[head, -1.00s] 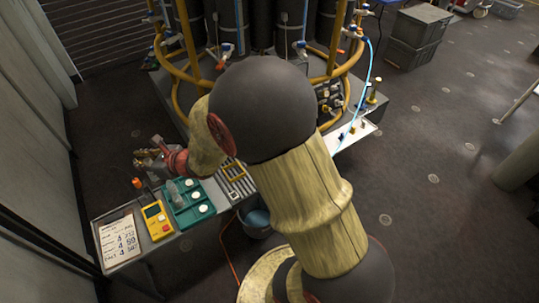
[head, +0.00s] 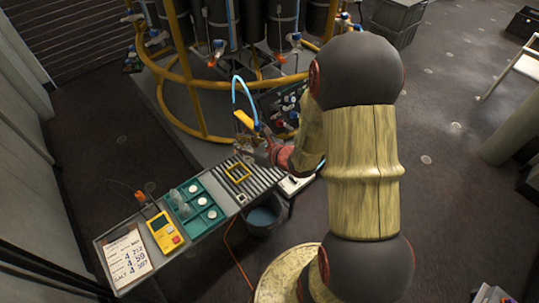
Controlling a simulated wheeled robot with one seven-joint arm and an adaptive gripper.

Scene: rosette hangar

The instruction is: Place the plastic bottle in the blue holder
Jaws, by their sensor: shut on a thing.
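A teal-blue holder (head: 208,216) lies on the grey bench, with round white pieces along its right side. A clear upright shape (head: 177,198), perhaps a plastic bottle, shows at its left side. My gripper (head: 246,143) is over the far end of the bench, beyond the slatted part and apart from the holder. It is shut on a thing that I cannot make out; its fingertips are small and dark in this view. A yellow piece (head: 243,118) and a curved blue tube (head: 242,88) show just above it; I cannot tell whether they touch it.
A yellow meter (head: 164,232) and a written sheet (head: 126,257) lie on the bench's near end. A yellow frame (head: 237,172) lies on the slats. A bucket (head: 262,217) stands beneath. The rosette's yellow rail (head: 188,82) stands behind. Open floor is at right.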

